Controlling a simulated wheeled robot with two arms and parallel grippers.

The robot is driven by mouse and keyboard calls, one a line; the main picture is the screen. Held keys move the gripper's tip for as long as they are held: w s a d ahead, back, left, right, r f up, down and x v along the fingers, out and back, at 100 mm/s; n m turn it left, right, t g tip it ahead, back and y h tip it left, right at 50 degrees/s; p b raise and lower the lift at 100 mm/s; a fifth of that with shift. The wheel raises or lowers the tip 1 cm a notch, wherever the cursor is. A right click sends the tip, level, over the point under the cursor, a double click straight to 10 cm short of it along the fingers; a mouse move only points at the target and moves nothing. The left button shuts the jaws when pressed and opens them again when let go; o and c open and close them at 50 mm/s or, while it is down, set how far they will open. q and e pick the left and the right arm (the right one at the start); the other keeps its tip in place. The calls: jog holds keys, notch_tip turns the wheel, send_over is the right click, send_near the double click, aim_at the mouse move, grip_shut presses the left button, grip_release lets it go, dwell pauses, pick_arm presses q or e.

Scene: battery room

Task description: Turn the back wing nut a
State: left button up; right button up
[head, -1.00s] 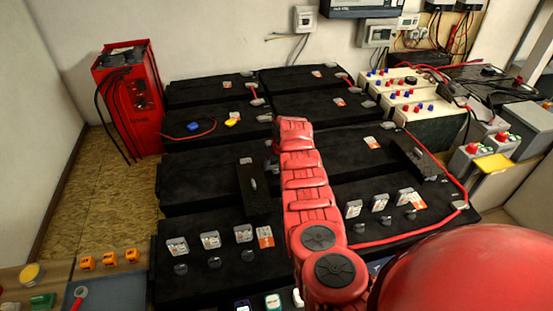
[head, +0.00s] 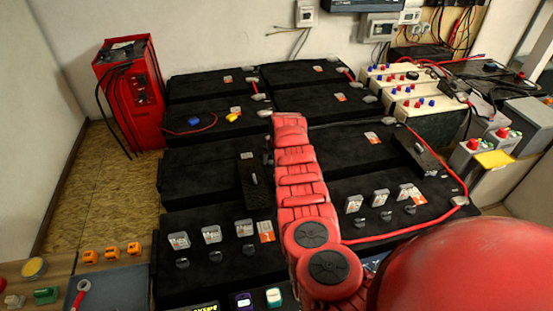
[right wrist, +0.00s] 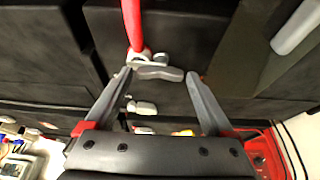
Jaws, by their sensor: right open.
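In the right wrist view a grey wing nut (right wrist: 158,73) sits at the end of a red cable (right wrist: 132,25), beside a metal lug, on a black battery. I cannot tell its letter. My right gripper (right wrist: 158,76) is open, with one fingertip on each side of the wing nut. I see no clear grip on it. In the head view my red right arm reaches over the batteries towards the back rows, and its gripper is hidden. My left gripper is not in view.
Black batteries (head: 205,170) with grey terminals fill the middle. A red charger cabinet (head: 130,90) stands at the back left. A long red cable (head: 400,235) runs along the right side. A bench with orange blocks (head: 112,252) is at the front left.

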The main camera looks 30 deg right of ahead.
jog(key=shift+s+a+r, duration=0.1)
jog(key=shift+s+r, duration=0.1)
jog(key=shift+r, duration=0.4)
jog(key=b+v, duration=0.1)
jog(key=v, duration=1.4)
jog(key=shift+s+r+b, duration=0.2)
jog(key=shift+r+b, duration=0.1)
jog(key=shift+r, duration=0.05)
